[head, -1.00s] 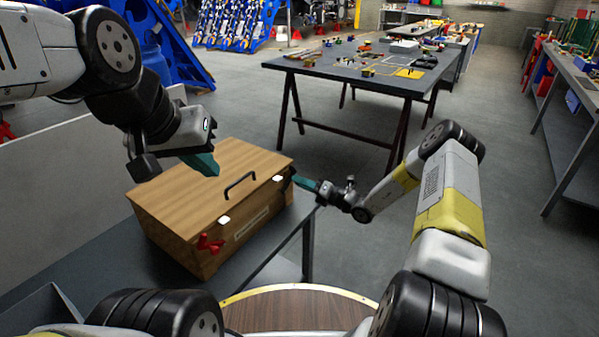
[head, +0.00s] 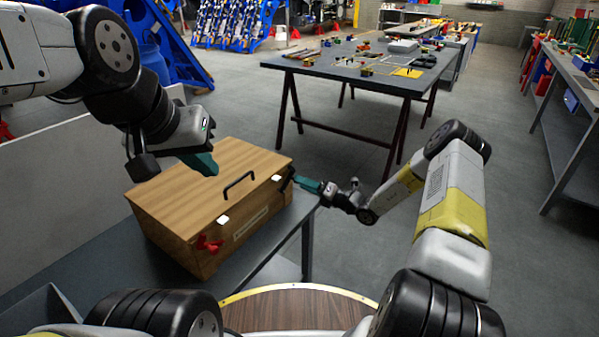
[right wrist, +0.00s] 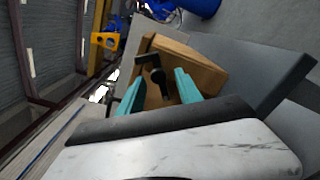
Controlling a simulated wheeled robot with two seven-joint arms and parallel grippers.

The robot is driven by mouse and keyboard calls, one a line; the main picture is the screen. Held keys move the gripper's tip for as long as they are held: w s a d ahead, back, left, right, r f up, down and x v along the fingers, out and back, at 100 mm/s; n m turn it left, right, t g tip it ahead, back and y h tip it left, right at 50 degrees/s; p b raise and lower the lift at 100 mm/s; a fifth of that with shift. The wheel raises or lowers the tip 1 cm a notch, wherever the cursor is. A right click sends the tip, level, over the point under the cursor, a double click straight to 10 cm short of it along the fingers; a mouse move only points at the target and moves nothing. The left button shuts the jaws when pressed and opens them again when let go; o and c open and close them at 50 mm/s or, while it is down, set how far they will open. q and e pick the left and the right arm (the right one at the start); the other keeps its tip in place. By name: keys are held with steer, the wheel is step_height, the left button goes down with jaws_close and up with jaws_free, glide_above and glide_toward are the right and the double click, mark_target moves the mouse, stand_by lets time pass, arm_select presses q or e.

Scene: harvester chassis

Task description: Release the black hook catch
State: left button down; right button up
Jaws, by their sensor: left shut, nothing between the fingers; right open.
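A wooden box (head: 205,187) with a closed lid and a black handle (head: 239,184) stands on a grey bench. The black hook catch (head: 287,181) is at the right end of its front face, beside a white plate (head: 277,177). In the right wrist view the hook catch (right wrist: 157,76) shows between the two teal fingers. My right gripper (head: 299,183) is open at the catch; contact with it cannot be told. My left gripper (head: 211,168) is shut and empty above the lid's back left part.
A red catch (head: 209,244) sits at the front left of the box below a second white plate (head: 223,220). The bench (head: 250,262) has a bare strip in front of the box. A table (head: 345,70) with small parts stands further back.

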steer(key=v, duration=0.6)
steer(key=s+a+r+n+g+h, duration=0.25)
steer(key=s+r+n+g, duration=0.25)
steer(key=s+r+n, duration=0.45)
steer(key=s+a+r+n+g+h, duration=0.25)
steer(key=s+r+n+g, duration=0.35)
steer(key=r+n, duration=0.6)
steer(key=s+d+r+n+t+h, duration=0.3)
steer(key=s+d+r+n, duration=0.2)
steer(key=s, duration=0.4)
steer(key=s+d+r+n+t+h, duration=0.3)
steer(key=s+r+n, duration=0.4)
steer(key=s+n, duration=0.3)
steer(key=shift+d+t+h, duration=0.3)
steer(key=shift+d+h, duration=0.4)
steer(key=shift+d, duration=0.3)
steer(key=shift+s+n, duration=0.15)
steer(key=shift+n, duration=0.1)
